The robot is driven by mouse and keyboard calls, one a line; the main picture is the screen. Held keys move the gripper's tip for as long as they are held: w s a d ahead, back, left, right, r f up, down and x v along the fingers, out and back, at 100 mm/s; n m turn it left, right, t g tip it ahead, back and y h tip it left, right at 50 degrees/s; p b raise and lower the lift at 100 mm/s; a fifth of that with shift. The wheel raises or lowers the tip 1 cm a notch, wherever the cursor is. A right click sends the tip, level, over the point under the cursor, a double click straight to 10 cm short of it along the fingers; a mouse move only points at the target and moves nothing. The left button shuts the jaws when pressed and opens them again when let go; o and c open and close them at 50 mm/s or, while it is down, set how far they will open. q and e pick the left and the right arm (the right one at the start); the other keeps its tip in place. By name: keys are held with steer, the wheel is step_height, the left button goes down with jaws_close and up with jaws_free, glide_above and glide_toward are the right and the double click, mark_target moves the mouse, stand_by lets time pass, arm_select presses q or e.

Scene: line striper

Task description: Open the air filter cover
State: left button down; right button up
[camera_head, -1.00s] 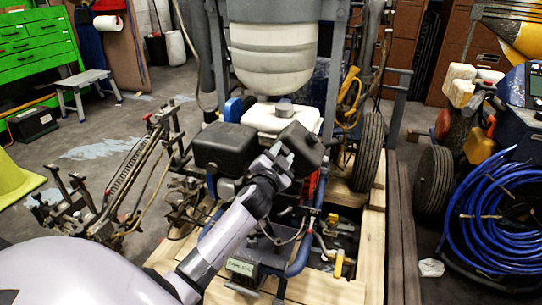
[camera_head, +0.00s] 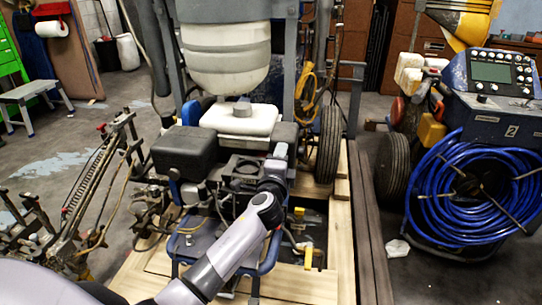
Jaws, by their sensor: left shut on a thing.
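The line striper's engine sits under the white tank (camera_head: 225,55). The air filter cover, a dark box (camera_head: 284,132), is at the engine's right side, partly hidden behind my left gripper (camera_head: 279,156). The gripper is shut on it near its lower edge. Left of the gripper an open black housing with a round hole (camera_head: 243,168) is exposed, and the cover stands to its right, off the opening. Whether the cover still touches the housing is hidden. My right gripper is not in view.
Another black box (camera_head: 185,150) is on the engine's left, below a white plastic tank (camera_head: 240,119). A black wheel (camera_head: 328,145) stands close on the right. A machine with coiled blue hose (camera_head: 470,190) is further right. Wooden pallet boards (camera_head: 335,240) lie below.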

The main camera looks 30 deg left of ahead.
arm_select(q)
steer(key=shift+w+d+f+m, duration=0.2)
steer(key=shift+d+f+m, duration=0.25)
steer(key=shift+d+m, duration=0.35)
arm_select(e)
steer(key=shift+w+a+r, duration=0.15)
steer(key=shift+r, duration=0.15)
arm_select(q)
steer(key=c, duration=0.7)
jaws_free()
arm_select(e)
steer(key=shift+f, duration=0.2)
